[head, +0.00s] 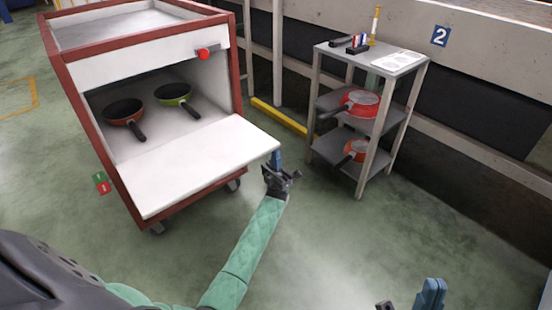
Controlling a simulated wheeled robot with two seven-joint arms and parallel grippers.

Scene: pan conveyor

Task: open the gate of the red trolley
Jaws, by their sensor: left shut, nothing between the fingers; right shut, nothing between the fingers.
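The red trolley (62,75) stands at the left with its red frame and white panels. Its white gate (195,165) is folded down and sticks out towards me, roughly level, leaving the front opening clear. A red knob (204,53) sits on the upper front panel. My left gripper (277,160) is shut and empty, by the right front corner of the gate; I cannot tell if it touches. My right gripper (428,293) is shut and empty at the bottom edge, well away from the trolley and partly cut off.
A grey shelf rack (395,65) with red pans (361,102) stands to the right, before the conveyor side (480,60). The floor between is clear.

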